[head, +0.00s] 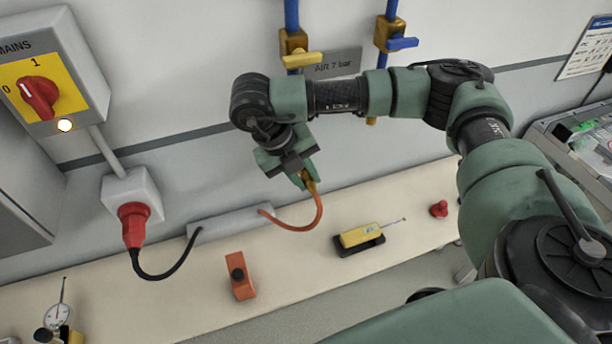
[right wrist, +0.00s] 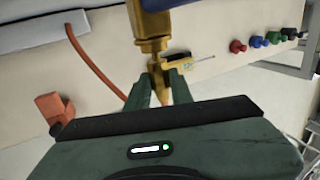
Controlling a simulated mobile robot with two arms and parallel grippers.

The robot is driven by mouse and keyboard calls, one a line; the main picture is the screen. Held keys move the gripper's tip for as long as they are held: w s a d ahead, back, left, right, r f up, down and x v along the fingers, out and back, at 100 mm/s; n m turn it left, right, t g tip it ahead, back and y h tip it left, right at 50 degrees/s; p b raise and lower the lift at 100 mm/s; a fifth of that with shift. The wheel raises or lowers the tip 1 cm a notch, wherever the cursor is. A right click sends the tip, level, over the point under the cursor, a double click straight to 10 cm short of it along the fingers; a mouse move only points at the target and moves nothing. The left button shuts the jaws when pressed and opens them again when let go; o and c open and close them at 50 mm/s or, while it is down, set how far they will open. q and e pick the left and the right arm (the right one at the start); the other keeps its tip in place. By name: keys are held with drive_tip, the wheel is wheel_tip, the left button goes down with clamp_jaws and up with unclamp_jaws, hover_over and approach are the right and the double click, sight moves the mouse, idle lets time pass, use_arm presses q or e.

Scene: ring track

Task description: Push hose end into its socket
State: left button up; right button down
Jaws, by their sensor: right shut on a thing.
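My right gripper (head: 304,178) is shut on the brass hose end (head: 311,186) in front of the wall. The orange hose (head: 318,212) curves down from it to a grey strip on the bench. In the right wrist view the hose end (right wrist: 159,80) sits between the fingers, in line with a brass fitting (right wrist: 152,45) that looks like the socket, beneath a blue part. I cannot tell whether they touch or how deep the end is. In the head view my right arm hides part of the left blue pipe below its yellow-handled valve (head: 294,50). My left gripper is not in view.
A second blue pipe with a blue-handled valve (head: 390,36) is to the right. On the bench (head: 185,305) are an orange block (head: 240,277), a yellow tool (head: 359,237) and a red knob (head: 439,209). A red plug (head: 134,222) with black cable hangs at left.

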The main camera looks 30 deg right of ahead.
drive_tip(key=shift+b, duration=0.9)
idle(1.4)
drive_tip(key=shift+w+d+b, duration=0.1)
drive_tip(key=shift+w+b, duration=0.2)
drive_tip(key=shift+w, duration=0.25)
idle(0.3)
drive_tip(key=c, duration=1.2)
unclamp_jaws()
drive_tip(key=shift+o, duration=0.2)
drive_tip(key=shift+w+r, duration=0.1)
drive_tip(key=shift+r, duration=0.2)
drive_tip(key=v, duration=0.7)
drive_tip(key=shift+b, duration=0.35)
